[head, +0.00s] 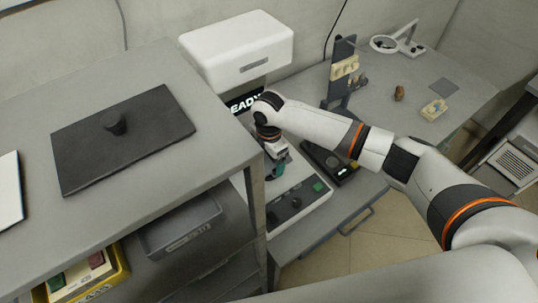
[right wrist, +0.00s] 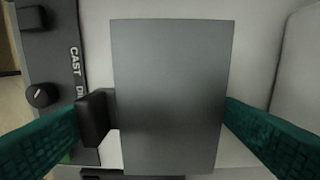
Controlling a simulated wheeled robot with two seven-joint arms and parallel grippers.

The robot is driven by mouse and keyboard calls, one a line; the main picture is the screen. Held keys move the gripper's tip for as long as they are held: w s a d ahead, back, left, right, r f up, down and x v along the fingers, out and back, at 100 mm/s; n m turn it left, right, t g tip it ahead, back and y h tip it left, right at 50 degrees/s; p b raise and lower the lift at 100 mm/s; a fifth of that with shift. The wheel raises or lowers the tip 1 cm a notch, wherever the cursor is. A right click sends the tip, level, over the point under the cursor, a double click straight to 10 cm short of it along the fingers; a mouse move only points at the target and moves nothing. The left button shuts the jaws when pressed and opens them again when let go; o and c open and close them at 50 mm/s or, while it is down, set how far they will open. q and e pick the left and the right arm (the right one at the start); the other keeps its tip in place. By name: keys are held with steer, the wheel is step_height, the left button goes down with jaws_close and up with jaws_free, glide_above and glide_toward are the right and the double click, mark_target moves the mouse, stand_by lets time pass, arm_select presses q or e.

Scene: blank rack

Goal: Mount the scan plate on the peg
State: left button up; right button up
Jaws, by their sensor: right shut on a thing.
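A flat grey plate (right wrist: 172,95), which looks like the scan plate, fills the middle of the right wrist view. My right gripper (head: 273,168) is shut on it, with a green finger on either side in the wrist view. A dark block (right wrist: 97,117) sits at the plate's left edge, beside the left finger. In the head view the gripper is low at the front of the white machine (head: 240,45), and the held plate is mostly hidden there. I cannot make out the machine's peg. My left gripper is not in view.
A grey cabinet top (head: 100,85) at left bears a dark board (head: 85,155) with a round knob (head: 114,122). The machine's base has knobs and a green button (head: 318,187). A dark rack (head: 341,88) with pale blocks stands behind my right arm.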

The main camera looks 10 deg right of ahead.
mark_target(269, 161)
steer(key=shift+p, duration=0.35)
stand_by(0.4)
steer(key=shift+f+b, duration=0.5)
steer(key=shift+f, duration=0.45)
steer(key=o, duration=0.9)
steer(key=shift+c, duration=0.2)
step_height(269, 161, up, 12)
steer(key=b, duration=0.1)
steer(key=shift+b, duration=0.3)
